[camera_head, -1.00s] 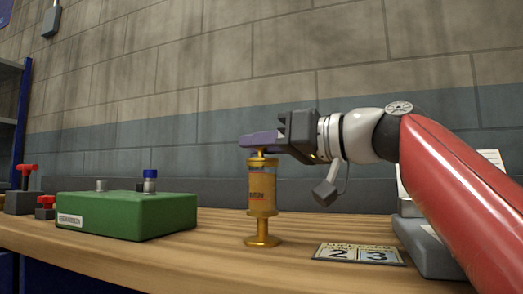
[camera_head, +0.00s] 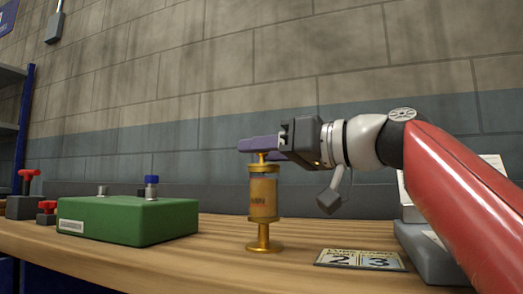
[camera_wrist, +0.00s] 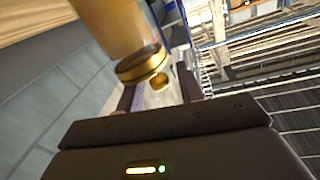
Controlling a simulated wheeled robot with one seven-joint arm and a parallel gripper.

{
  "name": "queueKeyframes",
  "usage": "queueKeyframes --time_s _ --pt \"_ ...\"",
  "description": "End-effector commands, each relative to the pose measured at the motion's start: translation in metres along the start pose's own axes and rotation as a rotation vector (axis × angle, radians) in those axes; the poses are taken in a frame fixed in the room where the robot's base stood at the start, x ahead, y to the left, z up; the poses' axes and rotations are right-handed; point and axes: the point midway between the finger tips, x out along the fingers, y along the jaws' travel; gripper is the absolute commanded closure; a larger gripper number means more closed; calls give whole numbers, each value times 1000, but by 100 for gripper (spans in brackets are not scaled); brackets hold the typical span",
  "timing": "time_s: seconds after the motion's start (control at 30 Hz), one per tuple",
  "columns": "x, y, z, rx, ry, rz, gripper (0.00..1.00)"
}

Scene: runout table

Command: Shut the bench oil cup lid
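The bench oil cup (camera_head: 263,197) stands upright on the bench, a brass cup with an amber body on a round foot. Its brass lid (camera_head: 263,168) is at the top, with a small knob just under my fingers. In the wrist view the lid (camera_wrist: 143,65) shows as a round brass disc with the knob (camera_wrist: 160,81) sticking out toward my gripper. I cannot tell whether it is fully seated. My gripper (camera_head: 258,146) has purple fingers level over the cup top. In the wrist view the fingers (camera_wrist: 158,94) stand apart with nothing between them; contact with the knob is unclear.
A green box (camera_head: 128,220) with a blue-capped fitting (camera_head: 151,187) stands left of the cup. Red-handled parts (camera_head: 29,182) are farther left. A number card (camera_head: 360,259) lies on the bench (camera_head: 215,265) at right, beside a grey block (camera_head: 430,252). The wall is behind.

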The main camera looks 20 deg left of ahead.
Motion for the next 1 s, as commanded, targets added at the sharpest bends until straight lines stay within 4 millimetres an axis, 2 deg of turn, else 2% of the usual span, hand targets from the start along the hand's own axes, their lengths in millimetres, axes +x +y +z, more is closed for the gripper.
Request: queueKeyframes --time_s 0.3,0.5,1.0 --pt "-51 0 0 -1 2 5 63" --pt "-72 0 0 -1 2 2 63" --pt "-75 -1 0 -1 1 -1 63"
